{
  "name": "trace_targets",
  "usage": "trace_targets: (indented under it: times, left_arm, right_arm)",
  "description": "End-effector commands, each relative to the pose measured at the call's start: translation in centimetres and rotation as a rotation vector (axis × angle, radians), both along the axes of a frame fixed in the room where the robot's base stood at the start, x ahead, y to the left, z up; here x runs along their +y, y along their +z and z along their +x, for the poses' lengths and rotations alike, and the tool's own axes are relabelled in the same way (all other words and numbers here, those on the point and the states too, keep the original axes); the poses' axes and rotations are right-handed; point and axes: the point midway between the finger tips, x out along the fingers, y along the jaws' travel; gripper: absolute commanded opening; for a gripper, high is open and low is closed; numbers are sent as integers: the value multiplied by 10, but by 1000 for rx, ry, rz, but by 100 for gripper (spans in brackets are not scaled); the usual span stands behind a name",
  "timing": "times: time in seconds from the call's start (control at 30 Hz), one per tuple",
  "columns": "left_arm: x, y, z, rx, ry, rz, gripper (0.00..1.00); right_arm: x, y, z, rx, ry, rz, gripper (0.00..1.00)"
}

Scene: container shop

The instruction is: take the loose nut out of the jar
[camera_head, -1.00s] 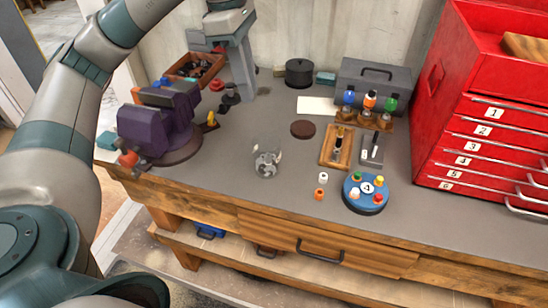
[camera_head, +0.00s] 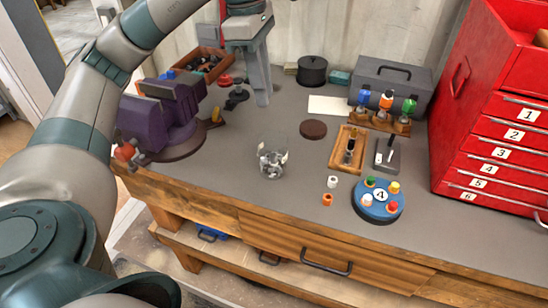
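A small clear glass jar (camera_head: 271,162) stands on the grey bench top near the middle. Metallic and pale shapes show in it, but I cannot make out the nut as a separate piece. My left gripper (camera_head: 258,88) hangs down from the top of the picture, behind and a little left of the jar and apart from it. Its grey lower part shows from the side, so its finger gap cannot be read. Nothing is clearly seen in its grasp. My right gripper is out of view.
A purple vise (camera_head: 165,115) stands left of the jar. A brown disc (camera_head: 313,129), a wooden tray (camera_head: 347,150) and a blue round holder (camera_head: 379,202) lie to the right. A red drawer cabinet (camera_head: 490,130) bounds the right side. The bench around the jar is clear.

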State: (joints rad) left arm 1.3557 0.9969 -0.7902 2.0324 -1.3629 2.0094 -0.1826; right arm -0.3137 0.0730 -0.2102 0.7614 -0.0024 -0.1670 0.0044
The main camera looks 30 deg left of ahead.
Motion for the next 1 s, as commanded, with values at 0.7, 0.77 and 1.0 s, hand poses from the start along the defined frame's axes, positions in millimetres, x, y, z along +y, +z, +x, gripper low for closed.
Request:
trace_targets:
  times: [0.7, 0.77, 1.0]
  left_arm:
    - [-13, -94, 3, 4, -1, 1, 18]
    - [-14, -102, 4, 4, -1, 1, 18]
    - [-17, -118, 6, 0, 0, 0, 18]
  right_arm:
    - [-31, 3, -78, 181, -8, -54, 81]
    - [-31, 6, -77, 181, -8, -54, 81]
    - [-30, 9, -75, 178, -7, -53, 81]
